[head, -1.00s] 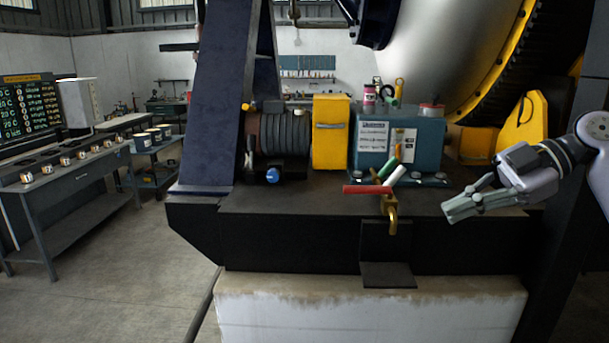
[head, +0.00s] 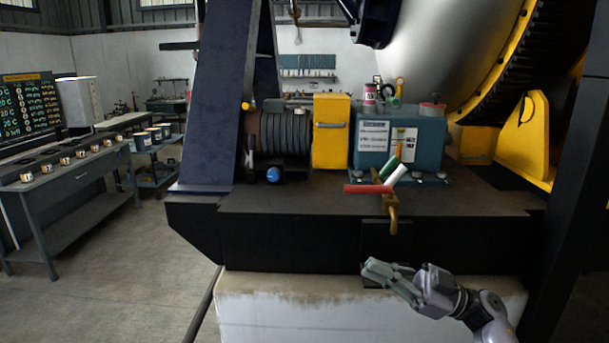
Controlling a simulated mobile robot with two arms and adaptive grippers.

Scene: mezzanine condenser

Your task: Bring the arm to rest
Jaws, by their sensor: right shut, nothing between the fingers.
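My right gripper (head: 376,270) is in the head view at the lower middle right. Its fingers are together with nothing between them, and they point up and to the left. It is in front of the black machine base, below the brass valve fitting (head: 391,212), and appears apart from it. My right arm comes in from the bottom edge. My left gripper is not in view.
A black machine base (head: 290,236) rests on a pale plinth (head: 280,310). On it stand a yellow guard (head: 331,131), a blue gearbox (head: 425,135) and red, green and white handles (head: 368,189). A workbench (head: 65,180) stands left. Floor between is clear.

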